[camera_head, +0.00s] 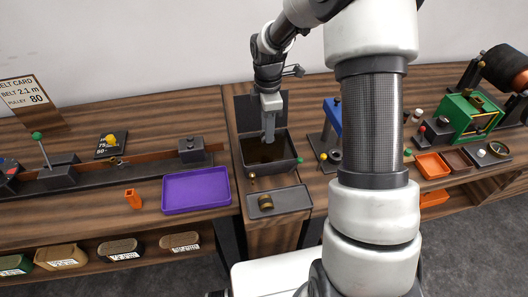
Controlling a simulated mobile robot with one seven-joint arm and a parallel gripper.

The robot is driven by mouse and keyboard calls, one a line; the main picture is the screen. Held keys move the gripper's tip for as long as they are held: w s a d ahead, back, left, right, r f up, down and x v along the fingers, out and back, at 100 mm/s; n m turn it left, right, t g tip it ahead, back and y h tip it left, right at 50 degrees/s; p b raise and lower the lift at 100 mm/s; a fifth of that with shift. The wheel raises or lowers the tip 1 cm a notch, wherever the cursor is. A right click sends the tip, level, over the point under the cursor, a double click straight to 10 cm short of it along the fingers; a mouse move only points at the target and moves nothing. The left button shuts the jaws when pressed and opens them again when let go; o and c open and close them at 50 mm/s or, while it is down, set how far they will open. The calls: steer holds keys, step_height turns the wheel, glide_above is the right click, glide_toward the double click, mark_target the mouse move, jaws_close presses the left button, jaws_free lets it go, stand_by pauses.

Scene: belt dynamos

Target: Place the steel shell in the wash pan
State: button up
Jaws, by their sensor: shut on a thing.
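The wash pan (271,167) looks to be the dark open box with dark brown liquid in it and a raised lid behind. My gripper (268,137) points down into its opening, with the fingertips low, near the liquid. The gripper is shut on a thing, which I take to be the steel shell. The shell is too small and too covered by the grey fingers to make out its shape, and I cannot tell whether it touches the liquid or the pan floor.
A grey tray (292,199) with a brass-coloured ring (265,202) lies in front of the pan. A purple tray (196,188) is to the left, with an orange piece (133,199) beside it. A blue press (332,115) stands close to the right. My arm hides part of the right bench.

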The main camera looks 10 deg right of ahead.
mark_target(267, 156)
step_height(267, 156, down, 8)
steer(key=shift+f, duration=0.25)
steer(key=shift+f, duration=0.25)
steer(key=o, duration=1.1)
steer(key=shift+r, duration=0.1)
steer(key=shift+r, duration=0.1)
